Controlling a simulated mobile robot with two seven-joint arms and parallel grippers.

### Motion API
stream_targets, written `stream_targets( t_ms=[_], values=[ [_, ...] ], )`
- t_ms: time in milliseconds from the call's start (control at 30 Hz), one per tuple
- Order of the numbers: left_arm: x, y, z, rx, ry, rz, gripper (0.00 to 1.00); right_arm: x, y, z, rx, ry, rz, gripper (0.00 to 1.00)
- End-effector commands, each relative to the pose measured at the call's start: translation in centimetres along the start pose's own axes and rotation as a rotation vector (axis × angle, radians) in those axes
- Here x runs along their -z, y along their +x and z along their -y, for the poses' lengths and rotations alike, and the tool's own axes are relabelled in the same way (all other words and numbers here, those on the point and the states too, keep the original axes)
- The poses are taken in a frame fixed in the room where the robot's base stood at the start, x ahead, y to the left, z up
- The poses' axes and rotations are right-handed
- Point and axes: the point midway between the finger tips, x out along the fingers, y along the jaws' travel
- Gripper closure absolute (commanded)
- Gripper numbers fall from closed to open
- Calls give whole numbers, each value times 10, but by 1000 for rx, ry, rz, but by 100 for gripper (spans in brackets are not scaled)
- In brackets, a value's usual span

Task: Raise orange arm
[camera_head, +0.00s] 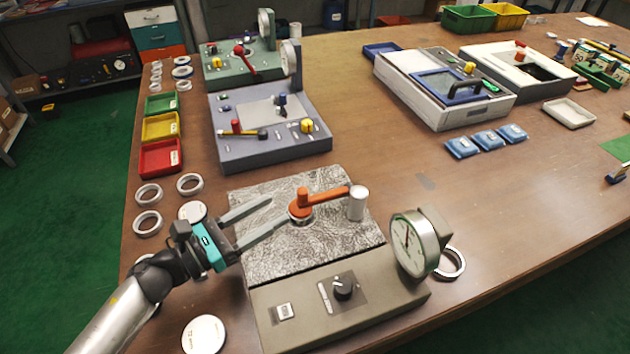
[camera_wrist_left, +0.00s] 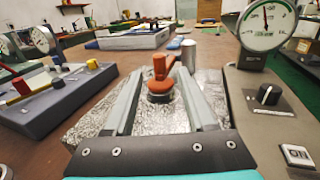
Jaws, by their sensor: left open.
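The orange arm (camera_head: 326,196) sits on a round pivot on the silver textured plate (camera_head: 262,248) of the nearest machine. It reaches right toward a grey metal post (camera_head: 357,203). In the left wrist view the orange arm (camera_wrist_left: 161,75) stands ahead, between the two finger lines. My left gripper (camera_head: 278,215) is open and empty, its fingers over the plate, with the tips just left of the pivot. I cannot tell whether they touch it. My right gripper is not in view.
The machine has a round gauge (camera_head: 414,243) at its right and a black knob (camera_head: 344,286) in front. Metal rings (camera_head: 148,223) lie left of it. A blue-grey machine (camera_head: 268,140) stands behind.

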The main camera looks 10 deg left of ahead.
Motion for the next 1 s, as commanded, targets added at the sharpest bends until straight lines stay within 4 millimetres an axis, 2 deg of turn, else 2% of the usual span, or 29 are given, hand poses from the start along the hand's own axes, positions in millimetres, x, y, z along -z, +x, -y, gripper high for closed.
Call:
stream_targets(
  t_ms=[100, 500, 700, 1000],
  values=[
    [-2, 23, 0, 1, 1, 4, 44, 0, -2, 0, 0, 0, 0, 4],
    [-2, 88, 0, 0, -2, 3, 44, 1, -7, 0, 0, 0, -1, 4],
    [-1, 107, 0, -1, -1, 1, 44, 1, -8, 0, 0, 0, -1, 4],
    [0, 113, 0, 0, -1, 0, 44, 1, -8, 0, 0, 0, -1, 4]
  ],
)
